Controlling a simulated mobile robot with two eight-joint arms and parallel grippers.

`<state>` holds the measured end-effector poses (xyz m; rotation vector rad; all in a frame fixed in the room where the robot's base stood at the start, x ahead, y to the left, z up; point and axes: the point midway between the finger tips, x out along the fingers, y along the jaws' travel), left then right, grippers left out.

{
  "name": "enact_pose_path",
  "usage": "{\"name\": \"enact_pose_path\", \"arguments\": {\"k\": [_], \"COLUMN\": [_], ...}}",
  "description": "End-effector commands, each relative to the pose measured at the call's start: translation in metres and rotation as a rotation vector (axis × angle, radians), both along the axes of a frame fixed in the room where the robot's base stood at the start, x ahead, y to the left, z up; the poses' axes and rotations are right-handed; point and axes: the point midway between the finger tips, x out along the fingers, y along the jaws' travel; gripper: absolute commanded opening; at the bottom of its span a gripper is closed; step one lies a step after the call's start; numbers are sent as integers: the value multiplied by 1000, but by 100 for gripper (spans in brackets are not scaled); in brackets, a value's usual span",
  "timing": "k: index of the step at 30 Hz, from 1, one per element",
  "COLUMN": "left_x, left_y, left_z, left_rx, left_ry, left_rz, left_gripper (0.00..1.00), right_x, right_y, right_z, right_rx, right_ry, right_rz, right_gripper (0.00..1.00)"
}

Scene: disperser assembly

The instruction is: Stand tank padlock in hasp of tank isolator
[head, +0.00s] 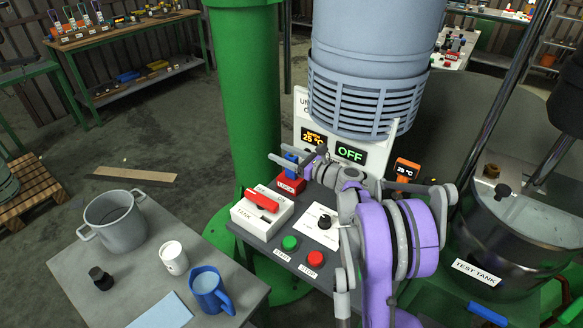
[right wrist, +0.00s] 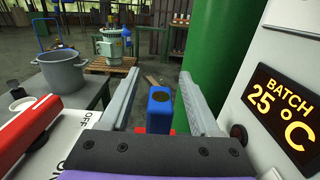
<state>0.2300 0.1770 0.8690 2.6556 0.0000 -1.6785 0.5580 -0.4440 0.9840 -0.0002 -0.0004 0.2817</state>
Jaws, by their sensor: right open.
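The tank padlock, a blue block (head: 290,162), stands upright on a small red base with a lettered front (head: 287,184) on the grey control panel. In the right wrist view the padlock (right wrist: 160,108) lies between the two grey fingers of my right gripper (head: 297,161), with gaps at both sides. The gripper is open. The padlock's shackle is hidden or too small to tell. The tank isolator, a white box (head: 249,219) with a red handle (head: 262,199), is in front of the padlock, to its left. Its hasp cannot be made out. My left gripper is not in view.
Start and stop buttons (head: 289,243) and a black knob (head: 325,222) sit at the panel's front. The display board (head: 384,156) rises close behind the gripper. A green column (head: 249,100) stands left of it. A side table (head: 70,270) holds a pot, cups and a dark bottle.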

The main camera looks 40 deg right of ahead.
Motion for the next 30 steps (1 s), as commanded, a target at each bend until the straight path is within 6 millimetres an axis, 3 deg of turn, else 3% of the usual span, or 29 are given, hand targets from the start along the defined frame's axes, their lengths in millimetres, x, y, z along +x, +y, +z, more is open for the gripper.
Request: {"name": "enact_pose_path", "arguments": {"k": [1,11,25,30], "left_x": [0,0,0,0], "left_y": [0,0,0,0], "left_z": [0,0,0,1], "left_rx": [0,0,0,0], "left_ry": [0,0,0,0], "left_rz": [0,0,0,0], "left_gripper": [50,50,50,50], "right_x": [0,0,-1,-1], "right_y": [0,0,0,0], "right_z": [0,0,1,11], "right_rx": [0,0,0,0], "right_ry": [0,0,0,0], "right_rz": [0,0,0,0], "right_gripper": [59,0,0,0]}}
